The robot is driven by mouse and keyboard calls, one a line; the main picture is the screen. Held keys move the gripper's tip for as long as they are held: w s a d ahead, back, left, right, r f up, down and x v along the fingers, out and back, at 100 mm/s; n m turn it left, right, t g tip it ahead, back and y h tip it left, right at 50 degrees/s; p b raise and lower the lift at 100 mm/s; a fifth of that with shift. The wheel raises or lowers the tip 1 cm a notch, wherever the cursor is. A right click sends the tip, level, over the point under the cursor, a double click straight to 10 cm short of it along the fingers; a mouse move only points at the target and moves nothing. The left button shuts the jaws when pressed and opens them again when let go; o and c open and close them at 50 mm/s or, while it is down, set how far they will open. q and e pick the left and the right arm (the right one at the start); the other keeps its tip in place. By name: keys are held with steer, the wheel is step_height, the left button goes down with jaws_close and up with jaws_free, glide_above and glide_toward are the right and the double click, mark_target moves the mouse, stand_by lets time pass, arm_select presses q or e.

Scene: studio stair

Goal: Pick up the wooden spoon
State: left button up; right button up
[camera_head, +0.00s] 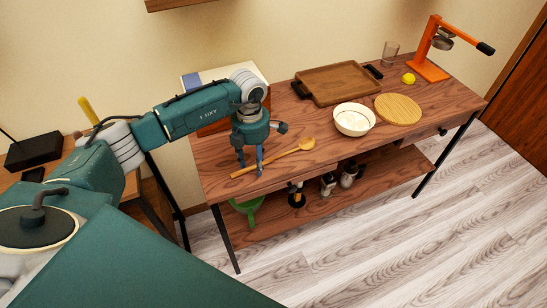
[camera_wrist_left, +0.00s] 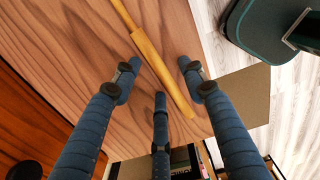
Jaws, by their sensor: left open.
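The wooden spoon (camera_head: 285,154) lies on the brown table, near its front edge, with its round bowl end to the right and its handle to the left. My left gripper (camera_head: 250,162) is over the handle, pointing down, open and empty. In the left wrist view the spoon handle (camera_wrist_left: 152,52) runs slantwise between the spread fingers of my left gripper (camera_wrist_left: 158,82). The spoon's bowl end is out of that view. I cannot tell how far the fingertips are above the table. My right gripper is not in view.
A white bowl (camera_head: 354,119), a round wooden board (camera_head: 398,109) and a wooden tray (camera_head: 338,83) stand to the right. A lemon (camera_head: 409,78), a glass (camera_head: 390,54) and an orange press (camera_head: 430,69) are farther right. A box (camera_head: 222,73) stands behind my left arm.

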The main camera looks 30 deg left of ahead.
arm_select(q)
jaws_close()
steer(key=shift+r, duration=0.1)
